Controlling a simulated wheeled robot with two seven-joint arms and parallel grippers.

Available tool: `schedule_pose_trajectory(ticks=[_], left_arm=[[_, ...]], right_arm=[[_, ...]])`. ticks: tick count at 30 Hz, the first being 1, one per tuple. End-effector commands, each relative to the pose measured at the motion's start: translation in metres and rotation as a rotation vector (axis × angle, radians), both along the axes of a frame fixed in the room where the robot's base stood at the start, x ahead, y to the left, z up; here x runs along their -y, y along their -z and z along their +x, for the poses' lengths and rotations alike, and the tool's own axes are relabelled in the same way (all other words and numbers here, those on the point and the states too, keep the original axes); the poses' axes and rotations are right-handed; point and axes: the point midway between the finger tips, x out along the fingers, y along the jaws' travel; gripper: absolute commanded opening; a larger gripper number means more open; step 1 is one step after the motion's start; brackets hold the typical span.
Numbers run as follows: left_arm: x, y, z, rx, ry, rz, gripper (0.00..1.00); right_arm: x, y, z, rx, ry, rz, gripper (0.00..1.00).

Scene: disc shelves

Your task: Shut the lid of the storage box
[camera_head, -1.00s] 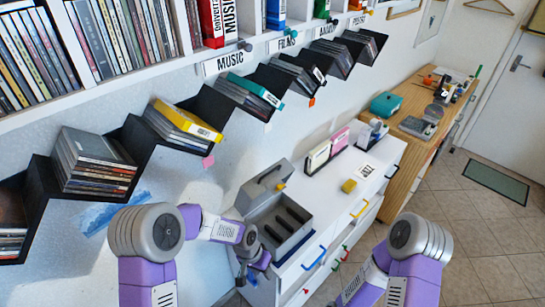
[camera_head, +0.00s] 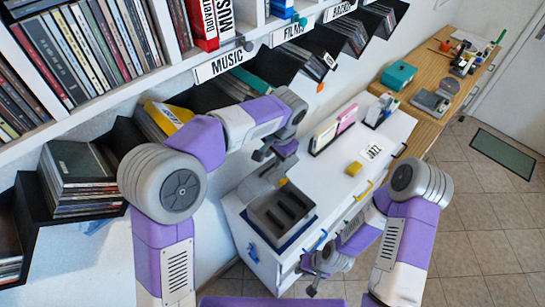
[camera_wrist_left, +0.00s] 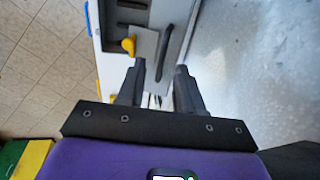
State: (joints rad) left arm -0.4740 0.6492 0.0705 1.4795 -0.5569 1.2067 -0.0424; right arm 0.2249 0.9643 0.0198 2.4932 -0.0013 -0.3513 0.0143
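The storage box (camera_head: 291,232) is a grey open case with dark slots inside, standing on the near end of a white drawer cabinet. Its grey lid (camera_head: 262,183) stands raised at the back, partly hidden by my left arm. In the left wrist view the lid (camera_wrist_left: 148,48) shows a dark handle (camera_wrist_left: 165,50) and a yellow catch (camera_wrist_left: 128,45). My left gripper (camera_wrist_left: 160,82) is open and empty, its fingertips just short of the lid; in the head view it hangs above and behind the lid. My right gripper (camera_head: 308,279) looks open and empty, low beside the cabinet front.
Black stepped disc shelves (camera_head: 100,215) run along the left wall beside my left arm. A wooden bench (camera_head: 440,80) is farther back.

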Motion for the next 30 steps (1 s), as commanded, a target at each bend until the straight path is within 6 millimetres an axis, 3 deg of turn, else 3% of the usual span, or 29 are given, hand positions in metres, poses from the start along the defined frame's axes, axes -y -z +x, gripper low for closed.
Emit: schedule_pose_trajectory(ticks=[3,9,19,26,30], left_arm=[[-0.004,0.022,0.003,-0.005,-0.003,0.003,0.36],[-0.006,0.043,0.006,-0.003,-0.003,0.0,0.36],[-0.007,0.047,0.007,-0.002,-0.003,0.0,0.36],[-0.007,0.047,0.007,-0.002,-0.003,0.0,0.02],[-0.007,0.047,0.007,-0.002,-0.003,0.0,0.0]], right_arm=[[0.0,0.0,0.001,0.002,0.001,0.0,0.21],[0.0,-0.001,0.002,0.004,0.001,-0.001,0.21],[0.0,-0.001,0.001,0.003,0.001,-0.001,0.21],[0.0,-0.001,0.001,0.003,0.001,-0.001,0.21],[0.0,-0.001,0.001,0.003,0.001,-0.001,0.21]])
